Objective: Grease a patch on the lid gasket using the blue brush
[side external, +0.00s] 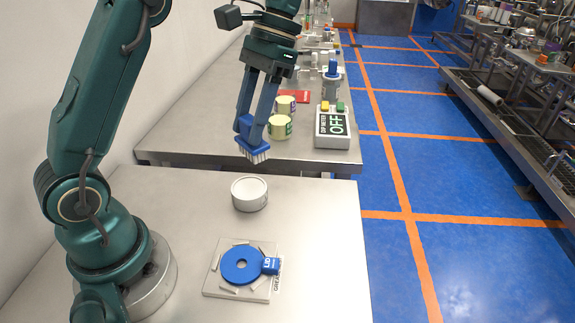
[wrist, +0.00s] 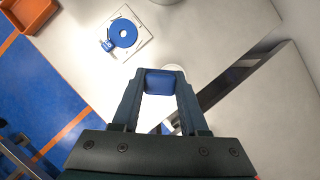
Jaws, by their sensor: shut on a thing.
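My gripper (side external: 254,124) is shut on the blue brush (side external: 252,147) and holds it in the air, bristles down, above the far part of the near table. In the wrist view the blue top of the brush (wrist: 160,82) sits between the fingers. The blue ring-shaped lid (side external: 241,265) with a tag marked LID lies on a pale square plate (side external: 212,284) at the front of the table, well away from the brush. The lid also shows in the wrist view (wrist: 123,32). The gasket itself is not clearly distinguishable. A round white pot (side external: 250,194) stands between brush and lid.
On the far table are a box reading OFF (side external: 333,140), two cream cups (side external: 280,127), and a red item (side external: 294,96). A gap separates the two tables. An orange bin (wrist: 28,14) shows in the wrist view. The near table's right side is clear.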

